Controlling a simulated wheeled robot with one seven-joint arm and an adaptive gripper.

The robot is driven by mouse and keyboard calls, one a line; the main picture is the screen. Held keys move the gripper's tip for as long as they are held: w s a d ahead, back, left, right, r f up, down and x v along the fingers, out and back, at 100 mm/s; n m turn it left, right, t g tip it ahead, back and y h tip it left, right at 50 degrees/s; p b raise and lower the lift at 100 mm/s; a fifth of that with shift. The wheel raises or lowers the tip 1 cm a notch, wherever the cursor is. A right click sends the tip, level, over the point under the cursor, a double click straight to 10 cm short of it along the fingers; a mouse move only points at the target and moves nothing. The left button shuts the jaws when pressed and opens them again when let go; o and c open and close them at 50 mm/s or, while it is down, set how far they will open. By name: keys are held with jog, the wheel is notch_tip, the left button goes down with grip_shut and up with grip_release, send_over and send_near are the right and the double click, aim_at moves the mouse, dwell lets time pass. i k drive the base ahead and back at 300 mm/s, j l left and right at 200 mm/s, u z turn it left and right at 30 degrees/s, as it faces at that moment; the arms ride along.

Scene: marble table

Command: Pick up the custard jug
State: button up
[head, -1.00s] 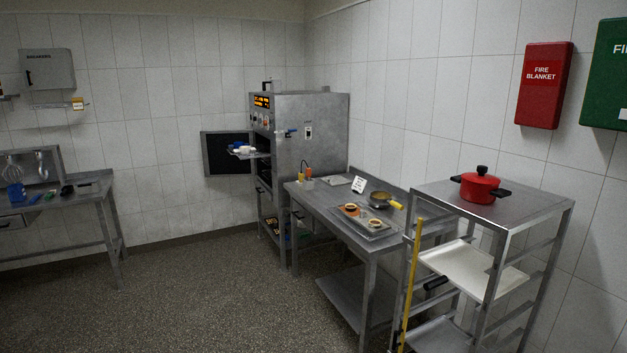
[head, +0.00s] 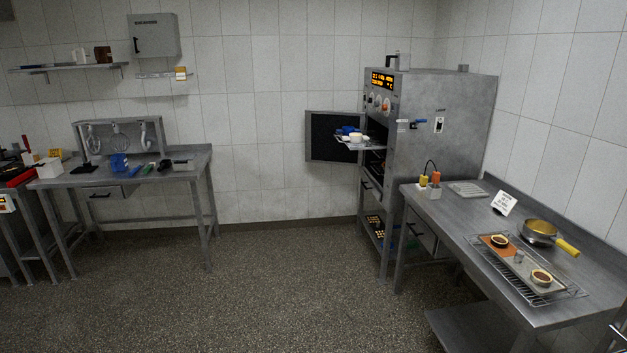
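A blue jug-like vessel (head: 119,164) stands on the steel bench (head: 190,158) at the left, below hanging utensils. It is small in view, and I cannot tell whether it holds custard. No other vessel is plainly marked as the custard jug. A steel pan (head: 540,231) with a yellow handle stands on the right table (head: 450,220). My gripper is not in view.
The oven (head: 455,110) stands open, with a blue item and white dishes on its pulled-out rack (head: 365,146). Small tarts on a tray (head: 522,268) lie on the right table. A wall shelf (head: 60,68) hangs at the upper left. The middle floor is clear.

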aim_at(402, 61)
jog(key=i, duration=2.1)
